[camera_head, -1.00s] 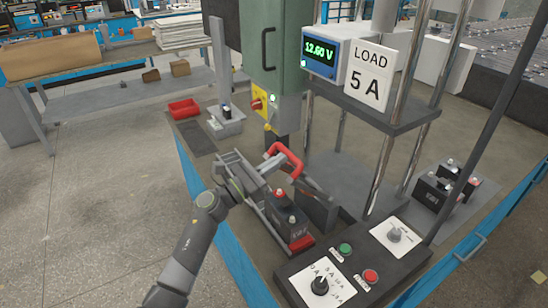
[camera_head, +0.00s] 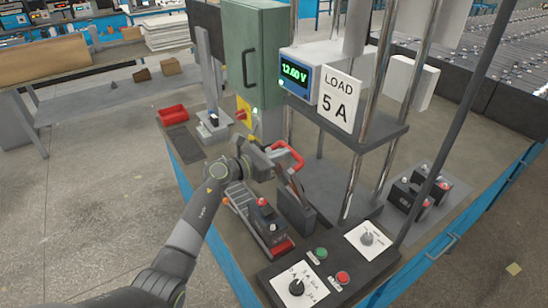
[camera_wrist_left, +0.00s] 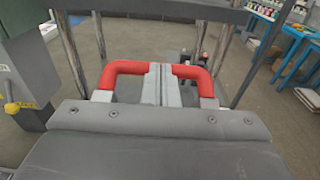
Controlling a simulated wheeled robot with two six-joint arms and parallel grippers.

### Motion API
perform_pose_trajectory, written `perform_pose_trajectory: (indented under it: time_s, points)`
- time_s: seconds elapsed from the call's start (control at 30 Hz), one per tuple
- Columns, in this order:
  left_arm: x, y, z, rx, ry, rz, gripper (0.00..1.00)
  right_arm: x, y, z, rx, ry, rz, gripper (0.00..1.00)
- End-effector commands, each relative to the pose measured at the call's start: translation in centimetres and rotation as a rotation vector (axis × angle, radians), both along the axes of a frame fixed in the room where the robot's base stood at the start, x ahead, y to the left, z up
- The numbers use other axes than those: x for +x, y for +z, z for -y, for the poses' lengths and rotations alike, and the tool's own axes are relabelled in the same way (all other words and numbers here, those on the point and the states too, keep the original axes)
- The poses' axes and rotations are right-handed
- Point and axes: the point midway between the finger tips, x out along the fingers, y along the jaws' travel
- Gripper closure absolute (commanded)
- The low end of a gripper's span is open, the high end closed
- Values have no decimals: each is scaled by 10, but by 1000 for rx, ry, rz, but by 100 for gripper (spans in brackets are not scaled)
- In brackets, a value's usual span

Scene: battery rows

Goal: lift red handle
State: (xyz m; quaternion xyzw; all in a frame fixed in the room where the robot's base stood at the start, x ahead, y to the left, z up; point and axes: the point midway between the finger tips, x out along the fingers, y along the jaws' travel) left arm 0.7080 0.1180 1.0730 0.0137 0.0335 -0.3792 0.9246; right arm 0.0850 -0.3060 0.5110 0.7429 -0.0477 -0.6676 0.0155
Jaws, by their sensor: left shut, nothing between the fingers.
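The red handle (camera_head: 290,153) is a U-shaped bar on the bench in the head view, above dark upright plates. In the left wrist view the handle (camera_wrist_left: 128,68) spans the middle, with its two ends at grey arms. My left gripper (camera_head: 278,154) is at the handle in the head view. In the left wrist view its fingers (camera_wrist_left: 160,72) are together at the middle of the bar, hiding that part. The fingers are shut with nothing between them; whether they touch the bar cannot be told. My right gripper is out of view.
A battery (camera_head: 263,217) stands in a holder left of the plates. A control panel (camera_head: 325,262) with knobs and buttons is in front. The green cabinet (camera_head: 254,55), meter (camera_head: 296,70) and load sign (camera_head: 340,98) stand behind. Metal posts rise to the right.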

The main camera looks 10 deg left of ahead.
Motion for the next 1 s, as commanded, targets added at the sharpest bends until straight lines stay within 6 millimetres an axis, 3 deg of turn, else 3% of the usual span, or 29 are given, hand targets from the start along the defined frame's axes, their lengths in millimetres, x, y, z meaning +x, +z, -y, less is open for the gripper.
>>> perform_pose_trajectory:
  time_s: [0.4, 1.0]
  points:
    - [29, 7, 29, -1, -1, 3, 100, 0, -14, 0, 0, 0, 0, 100]
    - [32, 7, 33, 0, -2, -2, 100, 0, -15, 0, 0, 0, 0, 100]
